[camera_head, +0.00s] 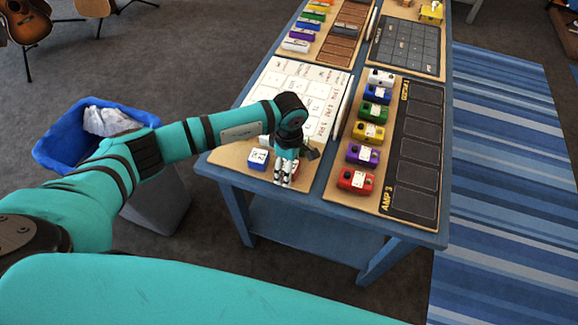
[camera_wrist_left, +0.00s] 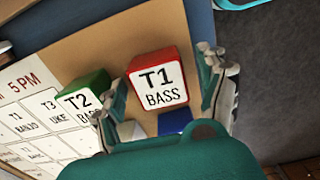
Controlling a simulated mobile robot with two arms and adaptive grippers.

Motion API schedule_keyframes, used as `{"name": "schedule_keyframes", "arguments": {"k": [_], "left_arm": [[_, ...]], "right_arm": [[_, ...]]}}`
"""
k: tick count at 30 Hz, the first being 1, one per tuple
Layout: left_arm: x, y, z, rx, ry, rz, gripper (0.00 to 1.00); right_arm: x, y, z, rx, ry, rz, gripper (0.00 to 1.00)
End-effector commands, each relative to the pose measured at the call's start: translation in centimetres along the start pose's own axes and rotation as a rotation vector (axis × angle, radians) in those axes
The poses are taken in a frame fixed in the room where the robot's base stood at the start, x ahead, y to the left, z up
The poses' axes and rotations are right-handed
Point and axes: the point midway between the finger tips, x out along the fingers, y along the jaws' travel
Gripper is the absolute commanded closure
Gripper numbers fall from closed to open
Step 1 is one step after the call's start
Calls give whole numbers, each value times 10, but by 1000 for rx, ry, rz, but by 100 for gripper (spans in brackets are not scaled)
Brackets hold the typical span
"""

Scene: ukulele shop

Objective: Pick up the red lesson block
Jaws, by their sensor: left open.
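The red lesson block (camera_wrist_left: 158,80), with a white label reading T1 BASS, lies on a tan board in the left wrist view. My left gripper (camera_wrist_left: 163,92) is open, with one finger on each side of the red block. I cannot tell whether the fingers touch it. In the head view my left gripper (camera_head: 284,175) points down at the near edge of the left board and mostly hides the red block. My right gripper is not in view.
A green T2 BASS block (camera_wrist_left: 88,92) is close to the left finger. A blue block (camera_wrist_left: 174,122) is just below the red one. In the head view, a blue-and-white block (camera_head: 258,159) is beside the gripper. A red pedal (camera_head: 356,180) stands on the right board.

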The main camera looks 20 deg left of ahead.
Motion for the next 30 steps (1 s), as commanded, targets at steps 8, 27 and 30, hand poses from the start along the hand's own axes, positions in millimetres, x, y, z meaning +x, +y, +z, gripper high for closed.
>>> {"name": "schedule_keyframes", "arguments": {"k": [8, 27, 30], "left_arm": [[0, 0, 0, 0, 0, 0, 52], [-6, 1, 0, -1, -1, 2, 86], [-14, 1, -1, 0, 0, 4, 86]], "right_arm": [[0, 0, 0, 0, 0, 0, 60], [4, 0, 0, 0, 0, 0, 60], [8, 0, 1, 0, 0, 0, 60]]}}
